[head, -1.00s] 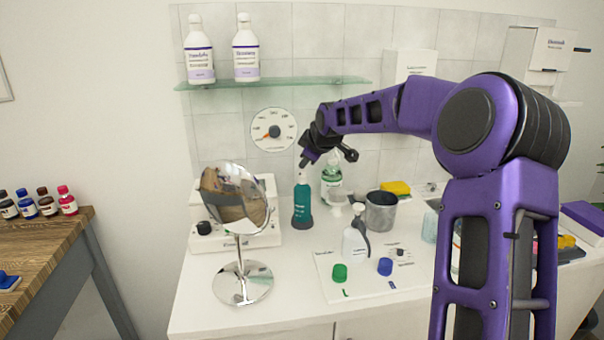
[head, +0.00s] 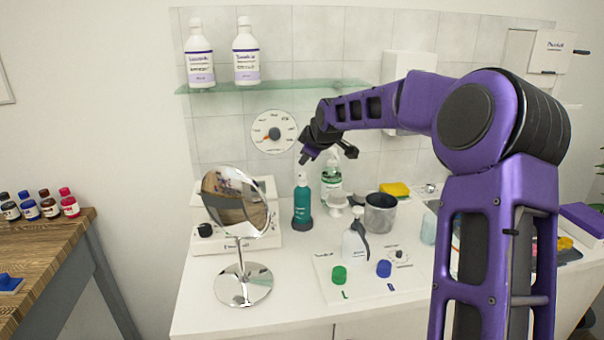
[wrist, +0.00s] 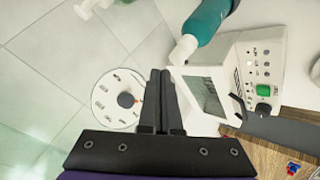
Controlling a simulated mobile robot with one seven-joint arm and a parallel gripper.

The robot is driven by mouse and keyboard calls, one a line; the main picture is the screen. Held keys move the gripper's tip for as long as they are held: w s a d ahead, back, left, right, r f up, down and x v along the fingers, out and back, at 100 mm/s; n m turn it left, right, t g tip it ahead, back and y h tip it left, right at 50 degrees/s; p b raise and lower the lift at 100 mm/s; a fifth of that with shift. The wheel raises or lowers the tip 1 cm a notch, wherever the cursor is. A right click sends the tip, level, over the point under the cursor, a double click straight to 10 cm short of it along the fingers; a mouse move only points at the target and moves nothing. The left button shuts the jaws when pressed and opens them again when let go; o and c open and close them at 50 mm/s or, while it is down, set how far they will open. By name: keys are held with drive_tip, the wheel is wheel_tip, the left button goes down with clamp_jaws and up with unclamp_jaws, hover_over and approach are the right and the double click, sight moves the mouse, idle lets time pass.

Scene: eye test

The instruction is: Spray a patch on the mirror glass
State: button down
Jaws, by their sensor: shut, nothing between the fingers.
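The round tilting mirror (head: 240,208) stands on a chrome base at the counter's front left, its glass reflecting brown and grey shapes. A teal bottle (head: 302,207) with a pale top stands upright in a dark holder behind and right of it. The teal bottle also shows at the top of the wrist view (wrist: 210,20), its white nozzle beside my fingers. My gripper (head: 304,158) is above the teal bottle and apart from it. In the wrist view my gripper (wrist: 160,72) has its two dark fingers together, empty.
A white device (head: 262,240) stands behind the mirror. A green-labelled pump bottle (head: 331,180), a grey metal pot (head: 380,218) and a white bottle with a dark handle (head: 354,246) stand to the right. A glass shelf (head: 300,84) holds two bottles. A wooden table (head: 45,250) is at left.

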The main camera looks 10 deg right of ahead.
wheel_tip(320, 180, up, 6)
drive_tip(key=p, duration=0.5)
idle(0.6)
